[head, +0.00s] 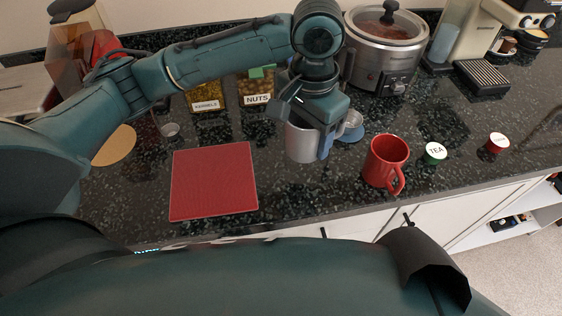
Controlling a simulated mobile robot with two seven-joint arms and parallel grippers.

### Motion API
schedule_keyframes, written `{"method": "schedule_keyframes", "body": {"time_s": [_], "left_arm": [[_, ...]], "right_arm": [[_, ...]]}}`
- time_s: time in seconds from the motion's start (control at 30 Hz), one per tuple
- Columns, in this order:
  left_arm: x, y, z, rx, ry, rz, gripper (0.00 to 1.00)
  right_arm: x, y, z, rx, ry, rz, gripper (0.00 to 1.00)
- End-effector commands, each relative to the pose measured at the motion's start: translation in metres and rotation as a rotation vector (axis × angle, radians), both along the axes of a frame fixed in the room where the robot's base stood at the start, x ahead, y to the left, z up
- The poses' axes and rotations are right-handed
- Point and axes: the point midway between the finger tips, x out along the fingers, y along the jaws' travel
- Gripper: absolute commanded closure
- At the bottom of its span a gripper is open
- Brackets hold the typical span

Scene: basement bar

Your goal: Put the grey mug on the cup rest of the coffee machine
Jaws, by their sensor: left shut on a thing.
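The grey mug (302,143) is at the middle of the counter in the head view. My left gripper (322,136) comes down from above and is shut on the mug, at its right side. The gripper hides the mug's upper part, and I cannot tell whether its base touches the counter. The cream coffee machine (478,35) stands at the back right, with its slotted cup rest (482,76) facing forward and bare. The held mug is well to the left of it. My right gripper does not show.
A slow cooker (378,72) stands behind. A red mat (213,182) lies left, with KERNELS (207,98) and NUTS (257,88) jars behind it.

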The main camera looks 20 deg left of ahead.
Motion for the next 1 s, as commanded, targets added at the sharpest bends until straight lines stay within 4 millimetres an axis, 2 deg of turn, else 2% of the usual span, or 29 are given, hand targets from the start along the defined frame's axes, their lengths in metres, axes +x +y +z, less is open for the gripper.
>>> {"method": "schedule_keyframes", "body": {"time_s": [0.1, 0.2, 0.37, 0.6, 0.97, 1.0], "left_arm": [[-0.001, 0.001, -0.025, 0.002, 0.005, 0.002, 0.69], [-0.001, 0.001, -0.039, 0.001, 0.003, 0.000, 0.69], [0.000, 0.001, -0.050, 0.001, 0.000, 0.001, 0.69], [-0.001, 0.001, -0.081, 0.002, 0.001, 0.001, 0.69], [0.000, 0.000, -0.085, 0.000, 0.000, 0.000, 0.69], [-0.001, 0.001, -0.086, 0.000, 0.000, 0.000, 0.37]], "right_arm": [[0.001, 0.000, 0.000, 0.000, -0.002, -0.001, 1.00], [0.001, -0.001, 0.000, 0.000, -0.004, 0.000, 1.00], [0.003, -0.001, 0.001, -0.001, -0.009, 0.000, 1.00], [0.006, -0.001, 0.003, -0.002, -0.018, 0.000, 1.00], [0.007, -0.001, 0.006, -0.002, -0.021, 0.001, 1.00], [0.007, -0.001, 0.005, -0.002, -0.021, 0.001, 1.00]]}}
